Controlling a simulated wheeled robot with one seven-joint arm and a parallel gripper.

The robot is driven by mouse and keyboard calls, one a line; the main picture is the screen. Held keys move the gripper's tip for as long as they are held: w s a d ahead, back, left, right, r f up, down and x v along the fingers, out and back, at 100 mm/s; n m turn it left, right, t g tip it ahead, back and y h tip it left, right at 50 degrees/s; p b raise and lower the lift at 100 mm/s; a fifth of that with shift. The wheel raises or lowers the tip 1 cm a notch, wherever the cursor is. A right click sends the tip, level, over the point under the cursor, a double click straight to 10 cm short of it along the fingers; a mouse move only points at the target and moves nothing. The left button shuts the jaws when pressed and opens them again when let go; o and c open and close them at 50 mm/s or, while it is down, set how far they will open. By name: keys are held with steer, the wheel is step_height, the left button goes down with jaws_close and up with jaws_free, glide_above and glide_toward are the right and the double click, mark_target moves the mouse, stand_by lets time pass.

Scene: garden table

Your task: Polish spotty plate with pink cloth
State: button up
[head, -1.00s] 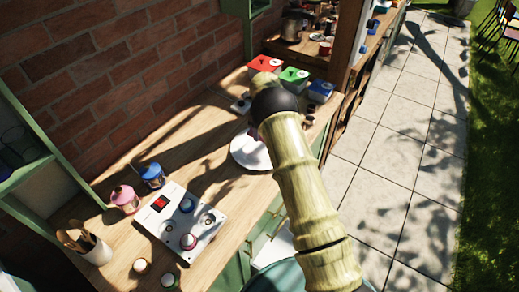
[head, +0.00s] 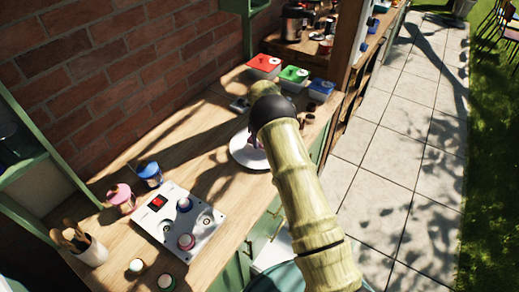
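A round white plate (head: 243,155) lies on the wooden worktop in the head view, partly covered by my arm on its right. I cannot make out spots on it from here. A small dark pinkish-purple patch (head: 254,141) shows at the plate's upper right, beside my arm. It may be the pink cloth, but it is too small and too hidden to be sure. My arm reaches over the right side of the plate. Its own links hide my gripper, so neither its fingers nor what they may hold can be seen.
A white hob panel (head: 180,222) with pots, a pink jar (head: 121,197) and a blue jar (head: 149,173) stand left of the plate. Red (head: 264,66), green (head: 293,76) and blue (head: 320,89) lidded boxes stand behind. Bare worktop (head: 195,150) lies left of the plate.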

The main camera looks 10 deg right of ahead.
steer(key=shift+f+b, duration=0.75)
steer(key=shift+f, duration=0.75)
steer(key=shift+r, duration=0.1)
steer(key=o, duration=0.9)
steer(key=shift+r, duration=0.1)
step_height(320, 180, up, 17)
steer(key=shift+r+b, duration=0.1)
steer(key=shift+b, duration=1.05)
